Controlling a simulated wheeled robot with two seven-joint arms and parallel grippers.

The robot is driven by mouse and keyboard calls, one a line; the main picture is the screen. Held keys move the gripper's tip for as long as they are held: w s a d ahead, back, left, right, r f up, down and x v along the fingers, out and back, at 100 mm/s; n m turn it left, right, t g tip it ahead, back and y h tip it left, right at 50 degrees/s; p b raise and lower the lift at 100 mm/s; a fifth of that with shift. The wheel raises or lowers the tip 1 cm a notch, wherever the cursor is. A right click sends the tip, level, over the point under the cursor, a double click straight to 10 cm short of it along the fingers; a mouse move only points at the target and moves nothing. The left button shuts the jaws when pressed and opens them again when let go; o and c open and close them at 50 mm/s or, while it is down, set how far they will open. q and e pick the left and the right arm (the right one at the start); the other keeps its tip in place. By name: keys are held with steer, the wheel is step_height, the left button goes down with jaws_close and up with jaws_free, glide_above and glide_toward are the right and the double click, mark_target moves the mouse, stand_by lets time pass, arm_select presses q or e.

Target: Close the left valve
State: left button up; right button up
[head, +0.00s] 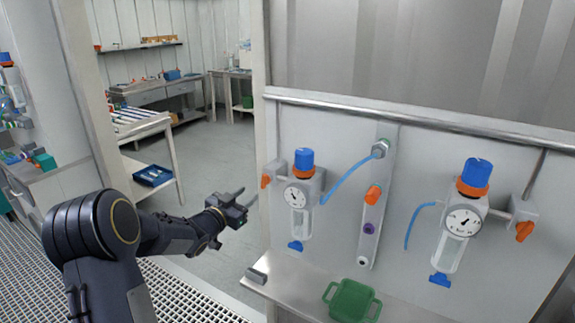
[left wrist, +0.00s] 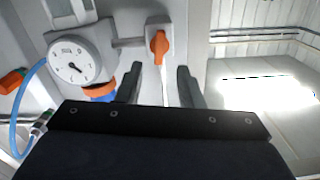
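The left valve's orange handle (head: 266,181) sits on a grey block at the left end of the left regulator (head: 303,190), which has a blue cap and a round gauge. In the left wrist view the orange handle (left wrist: 157,45) lies in line with the gap between my fingertips, just beyond them. My left gripper (head: 246,196) is open and empty, its fingers pointing right toward the handle, apparently a little short of it. The gap between its fingers also shows in the left wrist view (left wrist: 157,72). My right gripper is in neither view.
A second regulator (head: 460,222) with its own orange handle (head: 524,231) is on the panel's right. A green tray (head: 352,300) rests on the shelf below. A post stands just left of the panel.

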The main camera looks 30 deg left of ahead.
mark_target(262, 183)
arm_select(q)
steer(key=w, duration=0.2)
steer(key=w+p, duration=0.1)
steer(key=w, duration=0.2)
steer(key=w+p, duration=0.1)
steer(key=w, duration=0.1)
steer(key=shift+w+d, duration=0.25)
steer(key=shift+d, duration=0.05)
jaws_close()
